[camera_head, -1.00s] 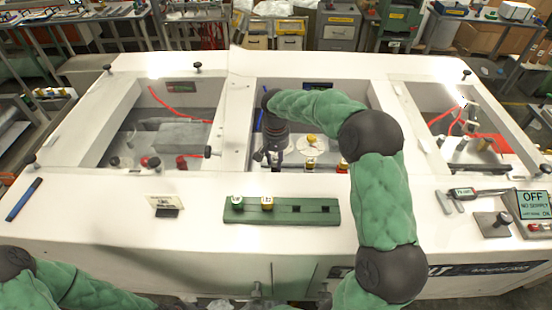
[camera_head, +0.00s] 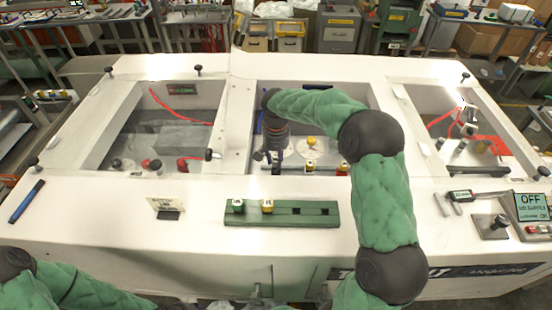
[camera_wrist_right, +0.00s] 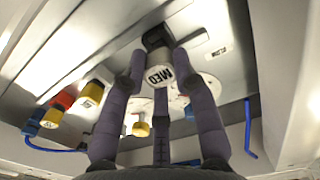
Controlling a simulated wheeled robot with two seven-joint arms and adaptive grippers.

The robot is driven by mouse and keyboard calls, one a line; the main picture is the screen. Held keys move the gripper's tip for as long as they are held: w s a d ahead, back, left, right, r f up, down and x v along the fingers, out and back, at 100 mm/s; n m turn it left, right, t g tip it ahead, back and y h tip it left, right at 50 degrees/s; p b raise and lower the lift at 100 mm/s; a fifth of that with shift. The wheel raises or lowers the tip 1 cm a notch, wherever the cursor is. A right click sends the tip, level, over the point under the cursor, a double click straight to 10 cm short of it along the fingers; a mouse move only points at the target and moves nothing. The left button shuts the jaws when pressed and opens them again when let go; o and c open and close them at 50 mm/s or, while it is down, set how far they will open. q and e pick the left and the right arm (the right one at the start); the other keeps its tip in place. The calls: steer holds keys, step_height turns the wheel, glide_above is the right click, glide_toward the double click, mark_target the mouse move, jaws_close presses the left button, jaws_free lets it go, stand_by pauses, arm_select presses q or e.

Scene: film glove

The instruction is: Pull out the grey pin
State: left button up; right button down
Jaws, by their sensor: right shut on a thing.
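My right gripper (camera_head: 272,158) reaches down into the middle bay of the white bench. In the right wrist view its dark padded fingers (camera_wrist_right: 162,75) are shut around a grey pin (camera_wrist_right: 158,76) with a round pale end marked MED. The pin sits by a dark block inside the bay, and I cannot tell whether it is still seated.
A green rack (camera_head: 250,218) on the front ledge holds a green-and-white piece and a yellow piece, with dark slots to their right. A yellow knob (camera_wrist_right: 141,129) and yellow, red and blue pieces are near the gripper. Bay walls surround it.

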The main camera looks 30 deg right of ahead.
mark_target(276, 160)
steer(key=shift+r+p, duration=1.05)
steer(key=shift+r, duration=0.55)
steer(key=shift+r, duration=0.1)
steer(key=shift+r+p, duration=1.1)
steer(key=shift+r, duration=0.35)
